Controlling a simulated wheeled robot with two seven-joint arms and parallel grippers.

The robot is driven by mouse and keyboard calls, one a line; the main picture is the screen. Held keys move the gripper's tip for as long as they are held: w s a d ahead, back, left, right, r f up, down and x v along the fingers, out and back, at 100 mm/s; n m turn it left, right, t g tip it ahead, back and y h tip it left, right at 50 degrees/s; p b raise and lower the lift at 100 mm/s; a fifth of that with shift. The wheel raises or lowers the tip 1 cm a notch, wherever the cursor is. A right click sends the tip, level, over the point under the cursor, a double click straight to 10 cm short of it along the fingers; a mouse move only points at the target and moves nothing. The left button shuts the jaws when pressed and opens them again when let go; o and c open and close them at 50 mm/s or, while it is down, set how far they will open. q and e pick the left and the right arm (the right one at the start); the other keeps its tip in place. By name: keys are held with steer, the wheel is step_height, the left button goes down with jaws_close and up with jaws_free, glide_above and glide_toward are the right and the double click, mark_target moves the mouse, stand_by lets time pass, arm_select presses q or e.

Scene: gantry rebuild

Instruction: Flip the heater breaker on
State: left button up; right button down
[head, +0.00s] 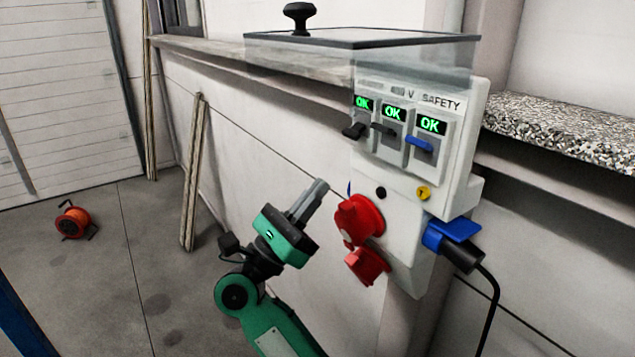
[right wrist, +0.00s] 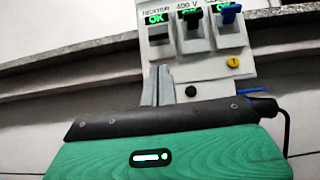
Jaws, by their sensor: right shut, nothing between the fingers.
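The breaker box (head: 464,130) is on the wall at the right of the head view, with three breakers in a row under green "OK" displays. The leftmost breaker's black lever (head: 354,130) also shows in the right wrist view (right wrist: 159,36), under a blurred label that seems to read heater. The middle lever (head: 383,128) is black and the right lever (head: 419,144) is blue. My right gripper (head: 319,187) is shut and empty, left of and below the levers, apart from them. Its fingers (right wrist: 158,72) point up below the leftmost breaker. My left gripper is not in view.
A clear cover (head: 360,38) with a black knob (head: 299,14) sits above the breakers. A red socket (head: 358,222) and a blue plug (head: 450,236) with a black cable stick out below. A ledge (head: 230,50) runs along the wall. An orange reel (head: 72,221) lies on the floor.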

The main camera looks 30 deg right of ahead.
mark_target(355, 131)
steer(key=p+x, duration=0.4)
steer(key=x, duration=0.4)
steer(key=shift+d, duration=0.1)
